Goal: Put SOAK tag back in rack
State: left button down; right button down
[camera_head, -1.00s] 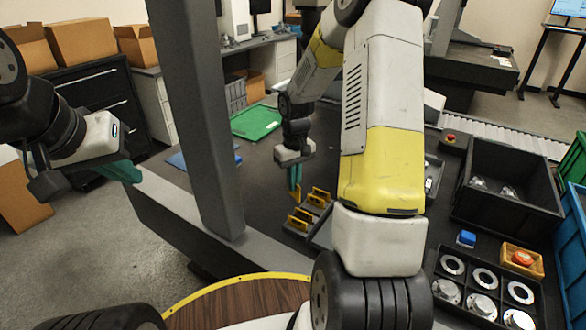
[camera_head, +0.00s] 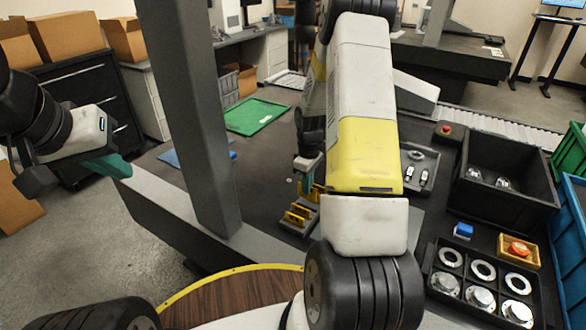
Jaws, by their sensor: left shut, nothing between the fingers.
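A small grey rack (camera_head: 292,226) with yellow tags (camera_head: 299,211) stands on the dark table, just left of my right forearm. Lettering on the tags is too small to read, so I cannot tell which is the SOAK tag. My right gripper (camera_head: 307,178) points down over the back end of the rack, its teal fingers close to the yellow pieces there. My forearm hides part of it and part of the rack, and whether it grips a tag is unclear. My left gripper (camera_head: 112,167) is shut and empty, off the table's left edge, far from the rack.
A grey column (camera_head: 205,140) rises between my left gripper and the rack. A green tray (camera_head: 255,116) lies behind.

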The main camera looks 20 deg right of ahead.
aim_at(307, 198)
jog(key=shift+f, duration=0.1)
jog(key=shift+f, duration=0.9)
jog(key=shift+f, duration=0.85)
dwell(1.3)
jog(key=shift+f, duration=0.35)
jog(key=shift+f, duration=0.35)
dwell(0.3)
jog(key=shift+f, duration=0.3)
jog(key=c, duration=1.3)
grip_release()
